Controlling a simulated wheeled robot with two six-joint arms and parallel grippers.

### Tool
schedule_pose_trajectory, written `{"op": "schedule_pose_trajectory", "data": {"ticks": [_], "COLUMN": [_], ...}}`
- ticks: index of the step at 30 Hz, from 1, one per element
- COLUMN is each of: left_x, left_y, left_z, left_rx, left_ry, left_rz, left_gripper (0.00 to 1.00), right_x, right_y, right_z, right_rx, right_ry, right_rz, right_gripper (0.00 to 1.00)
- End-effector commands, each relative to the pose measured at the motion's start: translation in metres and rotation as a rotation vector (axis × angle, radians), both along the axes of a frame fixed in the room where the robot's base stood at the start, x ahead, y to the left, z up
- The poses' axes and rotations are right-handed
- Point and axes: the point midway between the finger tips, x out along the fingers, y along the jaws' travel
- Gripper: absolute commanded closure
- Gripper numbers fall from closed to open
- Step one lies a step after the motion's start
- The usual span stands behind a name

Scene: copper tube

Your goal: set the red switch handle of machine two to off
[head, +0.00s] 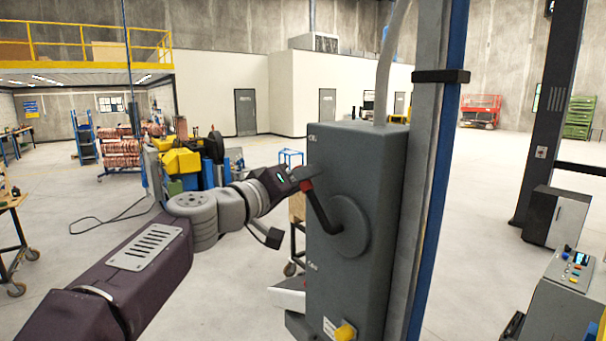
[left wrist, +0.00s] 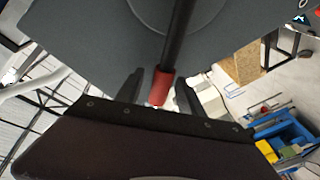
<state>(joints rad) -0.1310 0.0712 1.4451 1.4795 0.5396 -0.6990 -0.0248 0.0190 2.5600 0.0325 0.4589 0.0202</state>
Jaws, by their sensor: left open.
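The switch box (head: 385,190) is a tall grey cabinet on a post in the head view. Its round hub (head: 350,226) carries a dark lever that slants up and left to a red handle end (head: 306,186). My left gripper (head: 302,179) is at that red end, reaching in from the left. In the left wrist view the red handle end (left wrist: 162,86) lies between the two dark fingers of the open left gripper (left wrist: 158,92), with a gap visible on each side. The lever runs upward from it to the hub (left wrist: 178,12). My right gripper is not in view.
A yellow knob (head: 345,332) sticks out low on the box front. A blue-edged post (head: 437,200) stands right behind the box. A control console (head: 565,290) is at the lower right. The floor left of the box is mostly clear near me.

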Motion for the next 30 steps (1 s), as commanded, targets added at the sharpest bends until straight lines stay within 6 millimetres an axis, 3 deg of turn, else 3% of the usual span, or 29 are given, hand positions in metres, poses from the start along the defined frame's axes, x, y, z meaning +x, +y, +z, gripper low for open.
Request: {"op": "schedule_pose_trajectory", "data": {"ticks": [3, 8, 30], "left_x": [-0.0001, -0.0002, -0.0006], "left_y": [0.0002, 0.0004, 0.0003], "left_z": [-0.0005, -0.0004, 0.0000], "left_rx": [0.000, -0.001, 0.000], "left_ry": [0.000, 0.001, -0.001], "left_rz": [0.000, 0.000, -0.001], "left_gripper": [0.55, 0.99, 1.00], "right_x": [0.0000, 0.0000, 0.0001], "right_y": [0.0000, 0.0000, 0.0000], "right_z": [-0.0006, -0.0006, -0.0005], "right_rx": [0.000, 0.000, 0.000], "right_ry": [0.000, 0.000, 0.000], "right_rz": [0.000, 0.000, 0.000], "right_gripper": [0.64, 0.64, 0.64]}}
